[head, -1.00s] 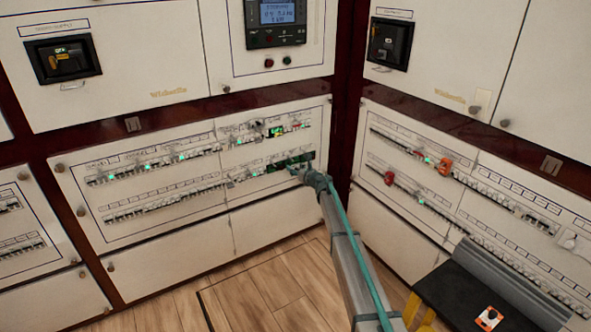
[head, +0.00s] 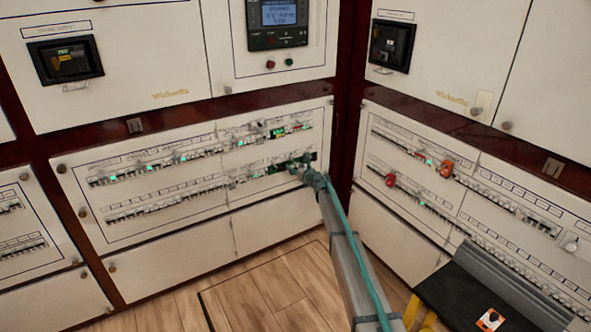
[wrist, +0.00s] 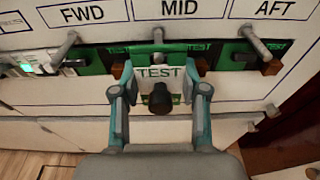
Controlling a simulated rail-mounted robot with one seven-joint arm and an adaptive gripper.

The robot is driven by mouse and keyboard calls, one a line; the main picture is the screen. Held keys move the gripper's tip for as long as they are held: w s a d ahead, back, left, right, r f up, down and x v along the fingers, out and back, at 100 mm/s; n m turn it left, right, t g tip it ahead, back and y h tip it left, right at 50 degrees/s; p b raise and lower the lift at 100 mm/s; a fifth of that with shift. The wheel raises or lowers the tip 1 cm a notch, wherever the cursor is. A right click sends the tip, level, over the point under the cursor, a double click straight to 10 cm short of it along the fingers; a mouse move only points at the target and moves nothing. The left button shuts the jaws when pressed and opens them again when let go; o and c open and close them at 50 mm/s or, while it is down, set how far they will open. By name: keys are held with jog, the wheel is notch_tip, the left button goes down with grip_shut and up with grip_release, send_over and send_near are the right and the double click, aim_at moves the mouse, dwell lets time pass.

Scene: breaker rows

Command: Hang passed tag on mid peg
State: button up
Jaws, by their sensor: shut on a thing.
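In the wrist view a white tag (wrist: 158,73) with green "TEST" lettering sits between my fingers, in front of the panel. A dark round knob (wrist: 160,98) shows at its lower middle. My gripper (wrist: 160,88) is shut on the tag, one teal finger at each side. The mid peg (wrist: 158,38) stands under the "MID" label (wrist: 180,9), just above the tag. I cannot tell whether the tag is on the peg or only in front of it. In the head view my gripper (head: 305,171) is at the right end of the lower breaker row; the tag is too small to read.
In the wrist view, the FWD peg (wrist: 66,45) and AFT peg (wrist: 257,43) stand either side, with green strips behind. Breaker rows (head: 160,200) line the panel. A black-topped stand (head: 455,300) with an orange device (head: 490,318) is at the lower right.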

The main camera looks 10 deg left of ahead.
jog(key=shift+w+a, duration=0.2)
jog(key=shift+w, duration=0.05)
jog(key=o, duration=0.9)
jog(key=shift+o, duration=0.2)
jog(key=shift+s, duration=0.1)
